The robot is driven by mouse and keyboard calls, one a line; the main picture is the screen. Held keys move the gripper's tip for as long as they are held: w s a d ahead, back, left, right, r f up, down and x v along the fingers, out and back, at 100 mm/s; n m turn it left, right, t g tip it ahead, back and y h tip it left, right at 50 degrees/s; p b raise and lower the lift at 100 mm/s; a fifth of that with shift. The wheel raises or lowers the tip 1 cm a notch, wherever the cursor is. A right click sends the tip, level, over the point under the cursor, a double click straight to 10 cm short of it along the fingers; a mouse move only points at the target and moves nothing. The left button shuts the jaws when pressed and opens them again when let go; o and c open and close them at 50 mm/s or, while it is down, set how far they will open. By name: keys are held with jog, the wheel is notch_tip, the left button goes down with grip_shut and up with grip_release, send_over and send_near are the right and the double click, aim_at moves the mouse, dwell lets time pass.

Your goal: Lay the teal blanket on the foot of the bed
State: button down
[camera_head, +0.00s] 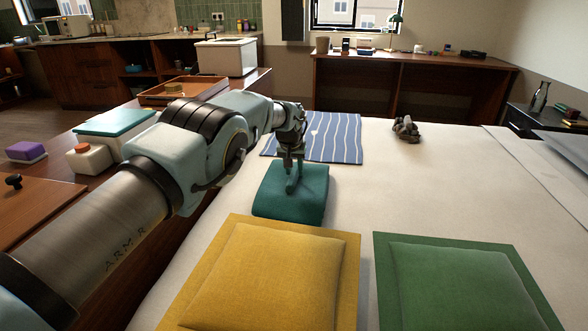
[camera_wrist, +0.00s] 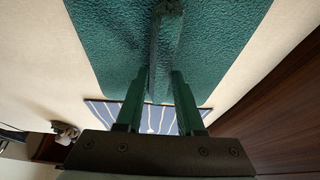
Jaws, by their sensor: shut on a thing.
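The teal blanket (camera_head: 308,197) is a thick folded block on or just above the white bed (camera_head: 400,185), in front of the striped cloth; I cannot tell whether it touches the bed. My gripper (camera_head: 292,182) points down at its top and is shut on its raised ridge. In the wrist view, the ridge of the blanket (camera_wrist: 215,45) runs between the two fingers of my gripper (camera_wrist: 160,95). The part of the ridge between the fingers is partly hidden.
A blue-and-white striped cloth (camera_head: 335,138) lies flat beyond the blanket. A yellow cushion (camera_head: 268,275) and a green cushion (camera_head: 460,285) lie nearer. A small grey object (camera_head: 406,129) sits farther right. Boxes and a wooden tray (camera_head: 180,95) stand on the left counter. The bed's middle right is clear.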

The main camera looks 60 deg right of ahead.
jog(key=c, duration=1)
grip_release()
jog(key=shift+f, duration=0.15)
jog(key=o, duration=0.5)
jog(key=shift+r, duration=0.55)
jog(key=v, duration=1.1)
jog(key=shift+s+a+r+b, duration=0.1)
jog(key=shift+a+b, duration=0.15)
jog(key=shift+b, duration=0.1)
